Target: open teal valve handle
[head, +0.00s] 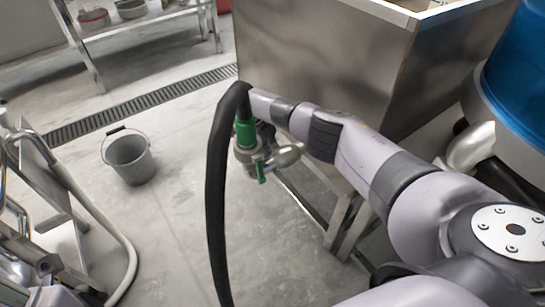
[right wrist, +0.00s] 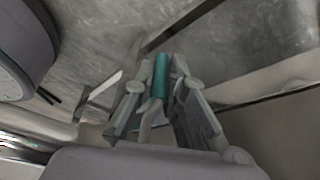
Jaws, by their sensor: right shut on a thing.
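The teal valve handle (right wrist: 161,75) stands between the two fingers of my right gripper (right wrist: 159,88) in the right wrist view, and the gripper is shut on it. In the head view a green handle (head: 262,173) hangs at the metal valve (head: 256,158), below a green hose fitting (head: 246,132). My right arm reaches in from the lower right to beside the valve. The right fingertips are hard to make out there, partly hidden by the hose and fitting. My left gripper does not show.
A thick black hose (head: 217,190) curves down past the valve. A large steel hopper (head: 320,60) on legs stands behind my right arm. A grey bucket (head: 130,158) sits on the floor to the left. A blue drum (head: 520,85) is at the right edge.

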